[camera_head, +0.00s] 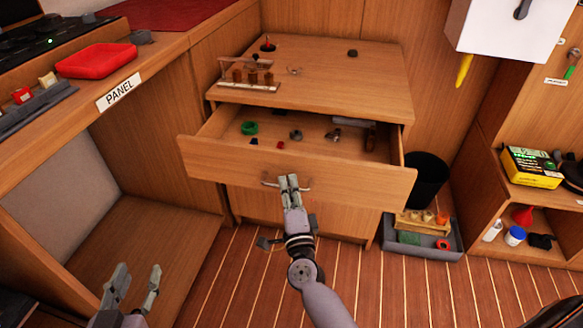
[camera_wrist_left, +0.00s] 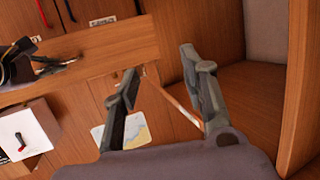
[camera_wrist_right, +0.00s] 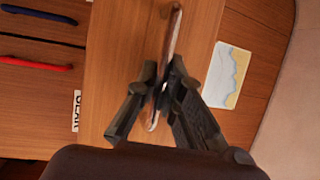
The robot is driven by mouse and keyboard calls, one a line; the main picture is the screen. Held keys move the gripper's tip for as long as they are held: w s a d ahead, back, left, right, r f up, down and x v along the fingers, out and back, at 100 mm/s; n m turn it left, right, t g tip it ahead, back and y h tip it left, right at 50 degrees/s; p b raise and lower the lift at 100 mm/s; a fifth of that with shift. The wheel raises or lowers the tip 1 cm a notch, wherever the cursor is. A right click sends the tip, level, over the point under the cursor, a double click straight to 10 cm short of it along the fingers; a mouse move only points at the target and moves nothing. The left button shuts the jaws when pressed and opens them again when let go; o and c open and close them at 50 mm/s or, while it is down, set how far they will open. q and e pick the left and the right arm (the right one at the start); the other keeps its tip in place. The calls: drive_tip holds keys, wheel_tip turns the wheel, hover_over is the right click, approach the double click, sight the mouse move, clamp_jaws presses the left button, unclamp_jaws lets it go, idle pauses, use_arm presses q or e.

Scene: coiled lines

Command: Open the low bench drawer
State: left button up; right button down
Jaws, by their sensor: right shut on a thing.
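The low bench drawer (camera_head: 300,174) stands pulled out from the bench (camera_head: 330,66) in the head view, with its inside showing. Inside lie a green ring (camera_head: 249,128), a small red piece (camera_head: 280,145) and other small parts. My right gripper (camera_head: 289,181) is shut on the drawer handle (camera_head: 268,183) at the middle of the drawer front; the handle (camera_wrist_right: 174,45) also runs between its fingers in the right wrist view. My left gripper (camera_head: 133,283) is open and empty at the lower left, away from the drawer. Its spread fingers show in the left wrist view (camera_wrist_left: 162,88).
A black bin (camera_head: 428,178) and a grey tray (camera_head: 424,240) stand right of the drawer. A panel counter with a red tray (camera_head: 97,61) is at the left. The striped floor in front is clear.

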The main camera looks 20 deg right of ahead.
use_arm(q)
drive_tip(key=s+a+f+g+y+p, duration=0.1)
drive_tip(key=s+a+f+g, duration=0.1)
drive_tip(key=s+f+g, duration=0.3)
wheel_tip(320, 180, down, 3)
drive_tip(key=shift+s+a+f+g+y+p, duration=0.1)
drive_tip(key=shift+s+a+g+y+p, duration=0.25)
drive_tip(key=shift+s, duration=0.25)
use_arm(e)
drive_tip(key=s+a, duration=0.7)
drive_tip(key=s, duration=0.4)
drive_tip(key=shift+a, duration=0.15)
drive_tip(key=shift+w, duration=0.1)
drive_tip(key=c, duration=1.7)
unclamp_jaws()
drive_tip(key=v, duration=1.2)
